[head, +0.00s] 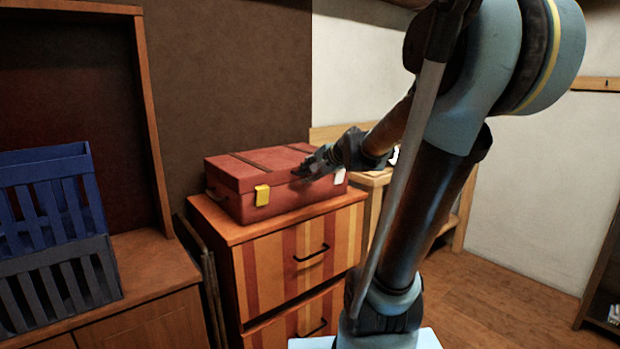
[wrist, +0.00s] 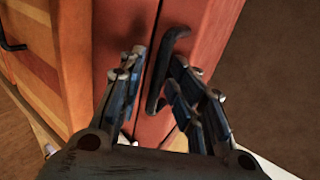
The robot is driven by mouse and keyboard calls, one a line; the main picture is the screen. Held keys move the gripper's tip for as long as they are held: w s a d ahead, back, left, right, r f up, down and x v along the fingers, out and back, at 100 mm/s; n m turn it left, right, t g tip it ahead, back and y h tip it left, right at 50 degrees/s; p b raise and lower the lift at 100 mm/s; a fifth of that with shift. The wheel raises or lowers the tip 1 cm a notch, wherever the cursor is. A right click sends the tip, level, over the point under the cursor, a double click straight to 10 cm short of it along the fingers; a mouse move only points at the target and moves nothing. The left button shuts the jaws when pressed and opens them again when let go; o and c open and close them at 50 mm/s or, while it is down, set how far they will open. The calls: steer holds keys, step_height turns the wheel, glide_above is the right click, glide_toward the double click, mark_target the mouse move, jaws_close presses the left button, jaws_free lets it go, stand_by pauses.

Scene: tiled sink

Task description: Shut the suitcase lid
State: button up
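The red suitcase (head: 232,178) lies flat on a striped drawer cabinet, and its lid (head: 262,160) looks down on the base. A yellow latch (head: 262,195) shows on its front, and a paler latch (head: 339,177) shows at the right. My gripper (head: 312,165) is at the suitcase's front, near the lid's front edge. In the wrist view my gripper (wrist: 160,62) is open, with a finger on each side of the dark suitcase handle (wrist: 164,72). I cannot tell whether the fingers touch it. My arm and gripper hide part of the suitcase's right front.
The striped drawer cabinet (head: 265,268) has dark pulls and stands against the brown wall. Blue and grey crates (head: 45,190) stand on a wooden cabinet at the left. A wooden piece of furniture (head: 375,180) stands behind my arm. Open floor (head: 490,300) lies at the right.

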steer(key=v, duration=0.9)
stand_by(1.1)
steer(key=s+d+f+n+g+h, duration=0.3)
steer(key=s+f+n, duration=0.2)
steer(key=s+f, duration=0.6)
steer(key=s+d+f+n+g+h, duration=0.3)
steer(key=s+f+n, duration=0.3)
steer(key=s+f, duration=0.6)
steer(key=shift+d+f+g+h, duration=0.3)
steer(key=shift+d+f+g, duration=0.1)
steer(key=shift+d+g, duration=0.35)
steer(key=shift+a, duration=0.1)
steer(key=shift+w+f, duration=0.2)
steer(key=shift+w, duration=0.2)
